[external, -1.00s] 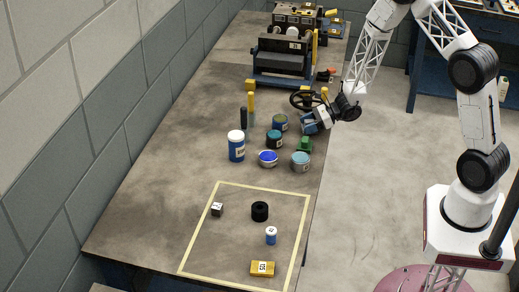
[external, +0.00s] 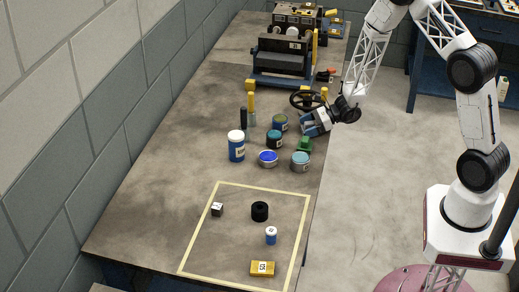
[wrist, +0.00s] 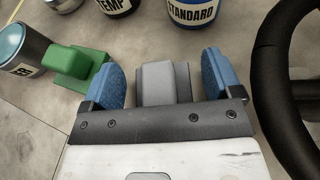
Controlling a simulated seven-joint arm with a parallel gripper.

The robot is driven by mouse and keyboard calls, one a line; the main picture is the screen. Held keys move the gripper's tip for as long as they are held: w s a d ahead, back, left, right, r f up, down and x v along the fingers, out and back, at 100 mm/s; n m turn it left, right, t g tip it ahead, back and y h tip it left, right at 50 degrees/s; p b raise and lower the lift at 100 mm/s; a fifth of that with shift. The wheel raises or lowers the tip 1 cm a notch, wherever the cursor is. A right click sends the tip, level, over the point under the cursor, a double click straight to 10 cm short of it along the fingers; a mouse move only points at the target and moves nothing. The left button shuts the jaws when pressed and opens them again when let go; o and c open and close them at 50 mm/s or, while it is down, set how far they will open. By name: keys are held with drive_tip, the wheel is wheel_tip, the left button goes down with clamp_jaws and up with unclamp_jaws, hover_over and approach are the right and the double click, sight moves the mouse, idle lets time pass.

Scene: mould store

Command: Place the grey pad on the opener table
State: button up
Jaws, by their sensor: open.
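The grey pad (wrist: 165,82) is a small grey block on the bench, seen in the wrist view between my two blue fingertips. My gripper (wrist: 163,80) is open around it, with a gap visible on each side. In the external view my gripper (external: 313,124) is low at the bench's right edge, and the pad cannot be made out clearly there. A black machine with a flat bed and blue base (external: 283,70) stands farther back; I cannot tell which part is the opener table.
A green block (wrist: 80,65) sits left of my gripper, beside a teal-topped can (wrist: 22,48). A black handwheel (wrist: 290,70) is close on the right. Several paint cans, including a white-lidded one (external: 236,146), stand nearby. A taped area (external: 205,230) holds small items.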

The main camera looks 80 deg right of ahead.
drive_tip(key=shift+r, duration=0.1)
drive_tip(key=shift+s+r, duration=0.1)
drive_tip(key=shift+s+d+r, duration=0.25)
drive_tip(key=shift+s, duration=0.25)
drive_tip(key=v, duration=1)
drive_tip(key=shift+s+r, duration=0.15)
drive_tip(key=shift+s, duration=0.1)
drive_tip(key=s+a+r+n+g+y, duration=0.2)
drive_tip(key=a+r+n+g, duration=0.2)
drive_tip(key=a+r+n, duration=0.55)
drive_tip(key=s+a+r+n+g+y, duration=0.1)
drive_tip(key=s+a+r+n+g, duration=0.4)
drive_tip(key=a+r, duration=0.75)
drive_tip(key=s+a+r+n+h, duration=0.4)
drive_tip(key=s+a+r+n, duration=0.1)
drive_tip(key=s+n, duration=0.3)
drive_tip(key=s+a+r+n+g+h, duration=0.1)
drive_tip(key=s+a+r+n+h, duration=0.3)
drive_tip(key=s, duration=0.6)
wheel_tip(320, 180, up, 3)
drive_tip(key=a+n, duration=0.3)
drive_tip(key=n, duration=0.1)
drive_tip(key=shift+s+f+n+h, duration=0.2)
drive_tip(key=shift+f+n+h, duration=0.05)
drive_tip(key=shift+n+h, duration=0.1)
